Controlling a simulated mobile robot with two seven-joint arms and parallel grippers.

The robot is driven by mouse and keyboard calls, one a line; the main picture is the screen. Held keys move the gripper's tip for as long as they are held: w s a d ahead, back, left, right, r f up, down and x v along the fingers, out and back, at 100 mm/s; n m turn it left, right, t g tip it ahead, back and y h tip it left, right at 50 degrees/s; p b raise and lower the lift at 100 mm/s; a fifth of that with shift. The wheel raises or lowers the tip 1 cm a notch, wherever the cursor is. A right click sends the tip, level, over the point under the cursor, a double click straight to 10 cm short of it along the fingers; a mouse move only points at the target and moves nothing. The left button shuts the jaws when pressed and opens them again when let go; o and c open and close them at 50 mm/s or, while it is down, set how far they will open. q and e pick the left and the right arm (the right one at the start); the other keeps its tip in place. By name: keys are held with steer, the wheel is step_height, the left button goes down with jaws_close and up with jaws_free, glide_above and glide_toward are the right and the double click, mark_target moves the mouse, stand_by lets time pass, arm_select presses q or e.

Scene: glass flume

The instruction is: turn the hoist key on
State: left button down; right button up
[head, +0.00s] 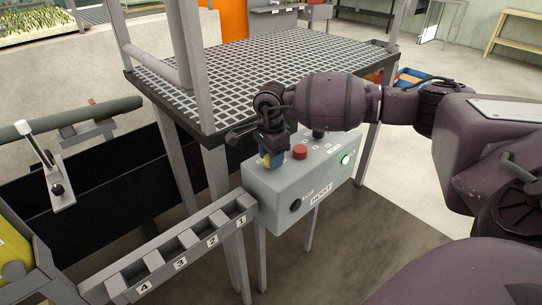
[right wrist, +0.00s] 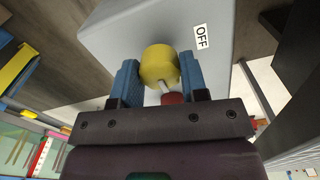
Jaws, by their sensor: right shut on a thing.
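The grey hoist control box (head: 285,192) stands on legs in the middle of the head view, with a HOIST label on its front. The hoist key (right wrist: 160,65) is a round yellow knob with a white pointer line, seen close in the right wrist view. The pointer is directed toward the lower right there, away from the OFF label (right wrist: 201,37). My right gripper (right wrist: 160,72) has its blue fingers on both sides of the key and is shut on it. In the head view the gripper (head: 272,158) hides most of the key. My left gripper is out of view.
The box also carries a red button (head: 300,152), a black knob (head: 318,133), a lit green lamp (head: 345,159) and a dark round fitting (head: 295,205). A grated platform (head: 270,65) is behind it. A numbered slotted rack (head: 180,250) adjoins its left side.

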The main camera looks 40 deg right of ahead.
steer(key=o, duration=0.9)
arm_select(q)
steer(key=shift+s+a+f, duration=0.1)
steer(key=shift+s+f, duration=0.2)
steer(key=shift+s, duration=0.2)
arm_select(e)
steer(key=shift+r, duration=0.15)
steer(key=shift+r, duration=0.3)
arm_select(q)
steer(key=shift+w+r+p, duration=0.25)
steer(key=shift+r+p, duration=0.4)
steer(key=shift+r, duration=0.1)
arm_select(e)
step_height(320, 180, up, 10)
steer(key=shift+a+f, duration=0.1)
